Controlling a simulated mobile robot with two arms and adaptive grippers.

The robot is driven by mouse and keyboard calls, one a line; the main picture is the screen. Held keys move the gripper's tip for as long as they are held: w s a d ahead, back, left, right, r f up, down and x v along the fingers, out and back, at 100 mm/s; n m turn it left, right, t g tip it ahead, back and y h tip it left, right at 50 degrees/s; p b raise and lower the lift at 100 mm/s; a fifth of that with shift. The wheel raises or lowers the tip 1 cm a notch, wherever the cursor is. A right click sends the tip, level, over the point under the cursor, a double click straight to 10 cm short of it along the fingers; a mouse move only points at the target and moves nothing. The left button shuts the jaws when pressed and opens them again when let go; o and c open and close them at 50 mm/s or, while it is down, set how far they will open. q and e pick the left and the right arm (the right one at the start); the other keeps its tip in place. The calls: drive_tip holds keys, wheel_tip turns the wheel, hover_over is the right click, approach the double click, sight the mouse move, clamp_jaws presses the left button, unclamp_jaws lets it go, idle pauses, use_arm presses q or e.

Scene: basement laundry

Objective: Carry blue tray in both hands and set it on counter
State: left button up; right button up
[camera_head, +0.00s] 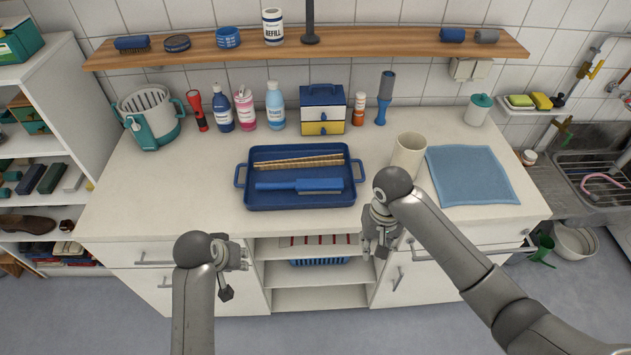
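The blue tray (300,200) lies flat on the white counter (215,205), with a loop handle at each end. It holds a blue-handled brush-like tool and a bundle of thin tan sticks. My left gripper (238,275) is in front of the counter's front edge, below and left of the tray, apart from it. It looks open and empty. My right gripper (375,250) is at the front edge, below and right of the tray's right handle, also apart from it. Its fingers point down and look parted, with nothing between them.
A cream cup (408,154) stands close to the tray's right handle, beside a blue cloth (470,175). Behind the tray stand several bottles, a small drawer box (322,110) and a teal-and-white bucket (150,117). Counter left of the tray is clear. A sink (595,175) is at right.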

wheel_tip(320, 180, up, 9)
drive_tip(key=shift+w+r, duration=0.15)
drive_tip(key=shift+w, duration=0.25)
drive_tip(key=shift+s, duration=0.1)
